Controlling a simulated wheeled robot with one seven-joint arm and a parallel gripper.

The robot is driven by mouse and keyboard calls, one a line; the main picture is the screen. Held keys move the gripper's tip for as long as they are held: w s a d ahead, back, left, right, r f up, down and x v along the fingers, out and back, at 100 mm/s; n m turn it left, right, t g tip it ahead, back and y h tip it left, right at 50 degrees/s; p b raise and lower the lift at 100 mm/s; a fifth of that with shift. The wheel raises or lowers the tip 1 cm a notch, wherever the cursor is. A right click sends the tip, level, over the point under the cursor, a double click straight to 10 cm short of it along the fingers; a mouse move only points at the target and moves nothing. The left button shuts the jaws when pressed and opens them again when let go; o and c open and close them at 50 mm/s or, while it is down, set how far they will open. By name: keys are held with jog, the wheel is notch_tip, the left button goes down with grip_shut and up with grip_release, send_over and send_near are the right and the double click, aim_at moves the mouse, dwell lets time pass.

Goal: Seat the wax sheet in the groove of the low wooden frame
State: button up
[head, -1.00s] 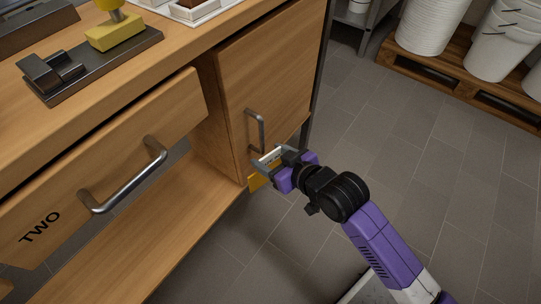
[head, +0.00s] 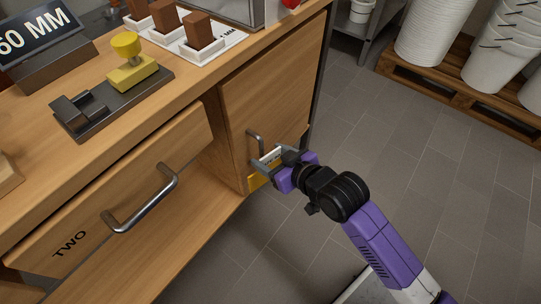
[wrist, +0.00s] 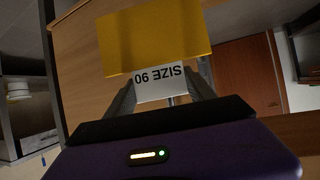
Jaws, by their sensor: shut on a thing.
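The yellow wax sheet (wrist: 155,42) has a white tab reading "SIZE 90", upside down in the wrist view. My gripper (wrist: 162,92) is shut on the tab, and the sheet sticks out beyond the fingertips. In the head view my gripper (head: 269,160) is low in front of the cabinet door, close to its handle. Only a small part of the yellow sheet (head: 257,182) shows there, below the fingers. I cannot tell whether it touches the cabinet. I cannot make out the low wooden frame for certain; a cut-off wooden piece (head: 8,178) lies at the left edge of the counter.
The counter holds a black base (head: 110,105) with a yellow knobbed block (head: 132,72), a "60 MM" sign (head: 40,45), and a white tray (head: 172,42) with brown blocks. A drawer marked TWO (head: 100,215) has a bar handle. Floor at right is open, with bucket stacks on a pallet (head: 440,85) behind.

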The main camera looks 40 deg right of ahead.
notch_tip(320, 180, up, 40)
jog(key=p, duration=3.8)
jog(key=shift+r+p, duration=0.15)
jog(key=shift+p, duration=0.25)
